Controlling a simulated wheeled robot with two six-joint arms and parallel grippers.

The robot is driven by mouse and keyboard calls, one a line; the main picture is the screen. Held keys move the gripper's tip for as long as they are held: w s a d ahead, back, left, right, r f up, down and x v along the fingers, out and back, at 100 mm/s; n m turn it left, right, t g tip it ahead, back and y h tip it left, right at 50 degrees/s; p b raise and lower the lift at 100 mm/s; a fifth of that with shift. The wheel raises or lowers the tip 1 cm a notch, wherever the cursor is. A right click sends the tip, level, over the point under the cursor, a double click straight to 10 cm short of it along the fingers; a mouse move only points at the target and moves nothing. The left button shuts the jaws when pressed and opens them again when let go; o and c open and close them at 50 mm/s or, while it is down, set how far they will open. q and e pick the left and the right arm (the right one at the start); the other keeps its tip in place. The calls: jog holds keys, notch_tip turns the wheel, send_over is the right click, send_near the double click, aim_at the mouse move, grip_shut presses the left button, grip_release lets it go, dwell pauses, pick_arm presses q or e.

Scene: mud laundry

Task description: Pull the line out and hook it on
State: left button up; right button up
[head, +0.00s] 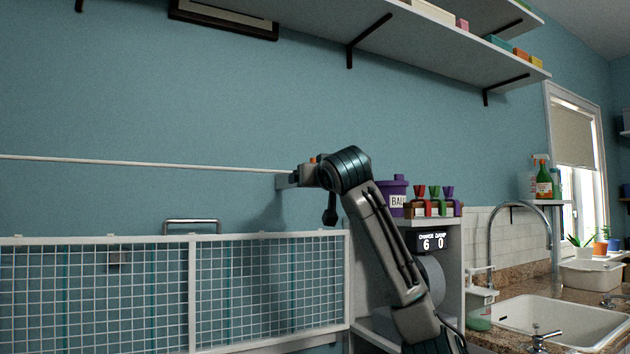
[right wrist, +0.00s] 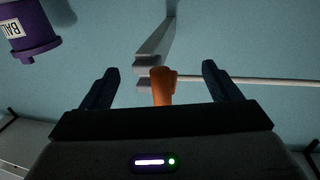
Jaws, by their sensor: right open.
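The white line (head: 140,162) runs along the blue wall from the left edge to my right gripper (head: 302,173). In the right wrist view the line (right wrist: 255,81) ends at an orange end piece (right wrist: 163,88). A pale grey bracket (right wrist: 155,50) on the wall is right beside that end piece; it also shows in the head view (head: 282,181). The end piece overlaps the bracket's end, and I cannot tell how they are seated. My right gripper is open, its two dark fingers standing apart on either side of the end piece. My left gripper is out of view.
A white wire-grid rack (head: 110,290) stands below the line. A shelf unit with a purple tub (head: 392,190) and a rack of coloured clips (head: 433,206) is close right of my right arm. A sink (head: 560,322) lies farther right; a wall shelf (head: 410,35) hangs above.

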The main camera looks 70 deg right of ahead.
jog(key=s+d+v, duration=0.1)
jog(key=v, duration=0.7)
jog(key=shift+s+b, duration=0.15)
jog(key=shift+b, duration=0.2)
dwell(0.8)
